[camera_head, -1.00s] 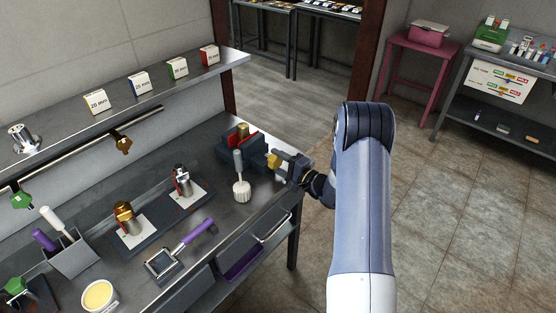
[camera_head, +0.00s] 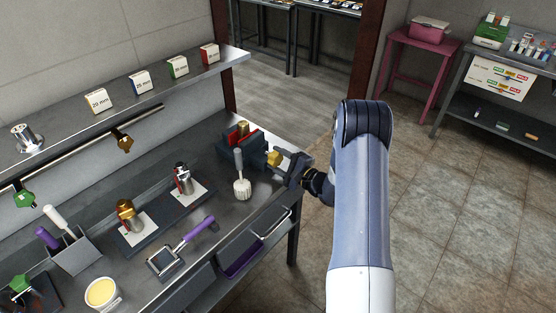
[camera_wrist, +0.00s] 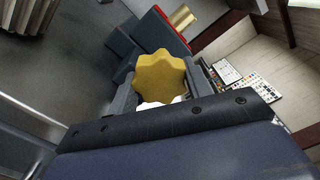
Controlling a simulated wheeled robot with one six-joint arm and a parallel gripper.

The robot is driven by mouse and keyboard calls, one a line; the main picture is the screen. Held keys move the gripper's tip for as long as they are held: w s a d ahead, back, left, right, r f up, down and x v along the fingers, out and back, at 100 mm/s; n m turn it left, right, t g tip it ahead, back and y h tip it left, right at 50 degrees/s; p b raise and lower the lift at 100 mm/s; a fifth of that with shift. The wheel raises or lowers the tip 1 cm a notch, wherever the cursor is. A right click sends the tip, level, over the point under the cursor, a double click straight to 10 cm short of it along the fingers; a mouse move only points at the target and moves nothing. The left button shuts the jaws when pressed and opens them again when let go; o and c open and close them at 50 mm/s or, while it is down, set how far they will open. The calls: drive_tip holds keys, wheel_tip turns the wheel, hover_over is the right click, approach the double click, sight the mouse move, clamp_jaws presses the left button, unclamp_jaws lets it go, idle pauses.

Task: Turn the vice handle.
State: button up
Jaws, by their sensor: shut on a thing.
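The vice (camera_head: 240,145), dark blue with red jaw faces, stands at the far end of the metal bench and has a brass-coloured piece between its jaws. Its handle is a yellow lobed knob (camera_wrist: 162,78) on the near right side of the vice. It also shows in the head view (camera_head: 273,158). My gripper (camera_wrist: 155,95) is shut on the knob, with one finger on each side of it. In the head view my gripper (camera_head: 287,164) reaches the vice from the right. The wrist view is tilted, and the knob hides part of the vice behind it.
A white-ended brush (camera_head: 242,188) stands upright close to the vice. A purple-handled tool (camera_head: 197,235), a cream-filled cup (camera_head: 102,293) and fittings on a dark tray (camera_head: 150,228) lie nearer. A shelf (camera_head: 130,107) runs above. Open floor lies right of the bench.

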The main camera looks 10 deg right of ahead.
drive_tip(key=o, duration=1)
drive_tip(key=shift+c, duration=0.2)
drive_tip(key=b+v, duration=0.2)
drive_tip(key=v, duration=0.8)
drive_tip(key=shift+s+d, duration=0.25)
drive_tip(key=shift+s, duration=0.05)
